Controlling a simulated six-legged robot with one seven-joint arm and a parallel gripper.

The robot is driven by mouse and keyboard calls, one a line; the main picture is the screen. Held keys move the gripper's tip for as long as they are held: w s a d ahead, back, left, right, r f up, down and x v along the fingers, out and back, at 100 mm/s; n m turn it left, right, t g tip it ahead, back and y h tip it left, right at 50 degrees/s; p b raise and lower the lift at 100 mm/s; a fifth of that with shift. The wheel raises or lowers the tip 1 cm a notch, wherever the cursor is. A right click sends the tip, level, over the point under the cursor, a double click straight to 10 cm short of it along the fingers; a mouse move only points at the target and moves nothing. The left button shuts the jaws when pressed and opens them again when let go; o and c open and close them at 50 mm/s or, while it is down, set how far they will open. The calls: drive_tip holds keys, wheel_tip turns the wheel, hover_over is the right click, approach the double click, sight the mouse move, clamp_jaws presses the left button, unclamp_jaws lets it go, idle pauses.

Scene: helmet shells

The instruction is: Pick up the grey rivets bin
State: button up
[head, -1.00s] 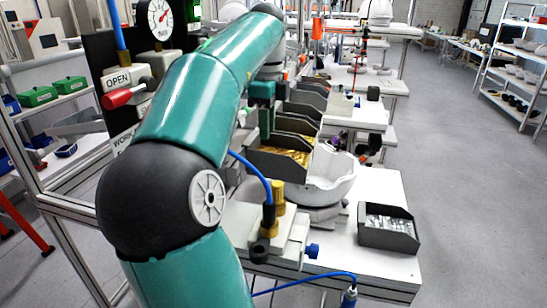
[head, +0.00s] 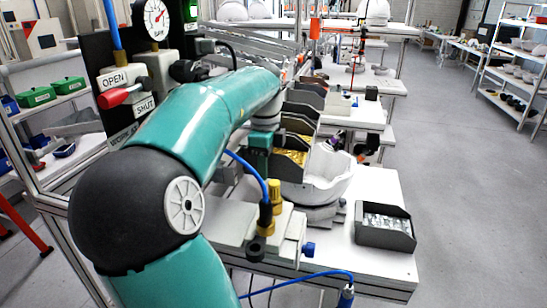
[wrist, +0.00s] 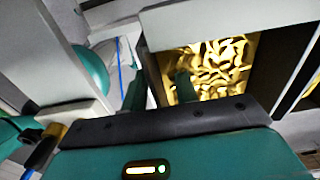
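A grey bin (head: 292,162) of brass-coloured small parts stands in the row beside the white helmet shell. Another dark grey bin (head: 385,232), holding silvery small parts, sits on the white table's front right. No label shows which holds rivets. My gripper (head: 258,160) is at the left end of the brass-filled bin in the head view, its fingertips hidden. In the wrist view my gripper (wrist: 160,88) has its two fingers apart, with the bin's wall (wrist: 152,75) seen between them. One finger is over the brass-coloured parts, the other outside; contact cannot be told.
The white helmet shell (head: 322,172) stands on a round base close right of the bins. More grey bins (head: 302,100) line up behind. A fixture with a brass-coloured knob (head: 275,192) and blue hose is in front. A valve panel (head: 140,85) stands left. The right floor is clear.

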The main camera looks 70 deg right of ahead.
drive_tip(key=shift+w, duration=0.1)
clamp_jaws()
drive_tip(key=shift+r, duration=0.1)
drive_tip(key=shift+r, duration=1.45)
drive_tip(key=shift+s+d, duration=0.25)
drive_tip(key=shift+s, duration=1.4)
drive_tip(key=shift+s+d, duration=0.25)
drive_tip(key=shift+s, duration=1.4)
drive_tip(key=shift+s+d, duration=0.25)
drive_tip(key=shift+s, duration=1.4)
